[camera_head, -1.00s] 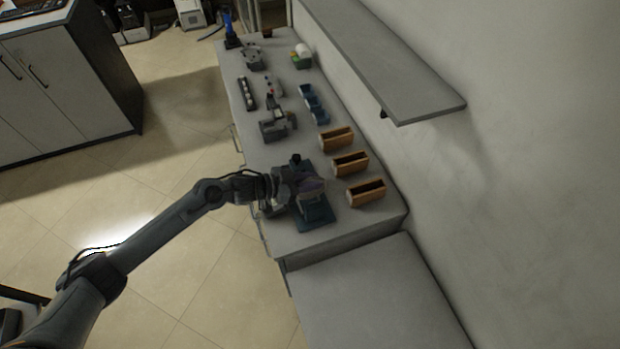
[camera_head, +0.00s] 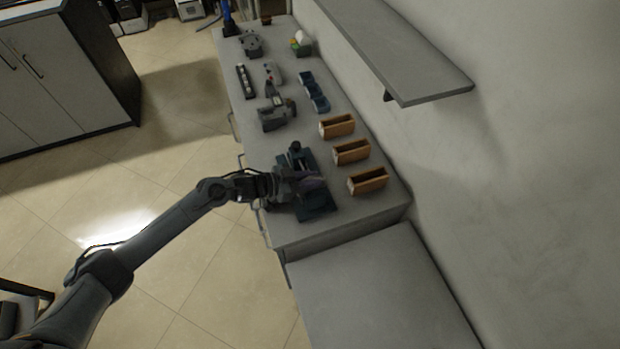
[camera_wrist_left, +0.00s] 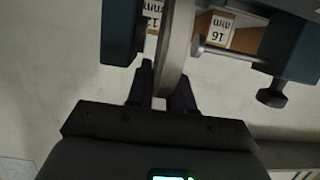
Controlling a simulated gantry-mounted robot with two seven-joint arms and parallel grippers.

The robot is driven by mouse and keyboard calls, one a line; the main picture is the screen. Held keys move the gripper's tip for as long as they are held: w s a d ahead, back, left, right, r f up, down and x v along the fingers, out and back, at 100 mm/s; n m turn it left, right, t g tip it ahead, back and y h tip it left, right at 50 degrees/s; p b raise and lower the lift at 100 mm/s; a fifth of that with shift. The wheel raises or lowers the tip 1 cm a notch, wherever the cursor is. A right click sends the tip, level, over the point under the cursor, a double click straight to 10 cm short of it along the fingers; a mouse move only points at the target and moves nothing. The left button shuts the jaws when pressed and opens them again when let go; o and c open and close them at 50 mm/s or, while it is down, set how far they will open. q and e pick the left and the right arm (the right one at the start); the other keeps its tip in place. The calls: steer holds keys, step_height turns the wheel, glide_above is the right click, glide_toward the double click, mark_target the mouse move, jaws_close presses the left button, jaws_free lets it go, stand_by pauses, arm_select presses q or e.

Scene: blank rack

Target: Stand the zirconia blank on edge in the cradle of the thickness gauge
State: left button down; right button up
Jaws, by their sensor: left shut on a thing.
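The zirconia blank (camera_wrist_left: 175,45) is a pale disc seen edge-on between my left fingers in the left wrist view. In the head view the blank (camera_head: 312,183) is a small greyish patch beyond my left gripper (camera_head: 290,188). My left gripper (camera_wrist_left: 164,92) is shut on the blank, holding it upright on edge. The thickness gauge (camera_head: 320,207) has a dark teal base under and around the blank. In the wrist view its blue-grey uprights (camera_wrist_left: 122,35) flank the blank, with a steel spindle at right. Whether the blank touches the cradle is hidden. My right gripper is out of view.
Three wooden slotted racks (camera_head: 352,152) stand by the wall; mm labels (camera_wrist_left: 219,30) show in the wrist view. A grey device (camera_head: 275,115), blue bins (camera_head: 313,92) and small tools stand farther along the bench. A shelf (camera_head: 410,60) overhangs the wall side. The near bench end (camera_head: 330,228) is clear.

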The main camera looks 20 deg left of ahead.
arm_select(q)
steer(key=shift+r, duration=0.1)
steer(key=c, duration=0.9)
jaws_free()
steer(key=shift+w, duration=0.1)
steer(key=shift+s+a, duration=0.2)
steer(key=shift+s, duration=0.05)
steer(key=shift+v, duration=5.15)
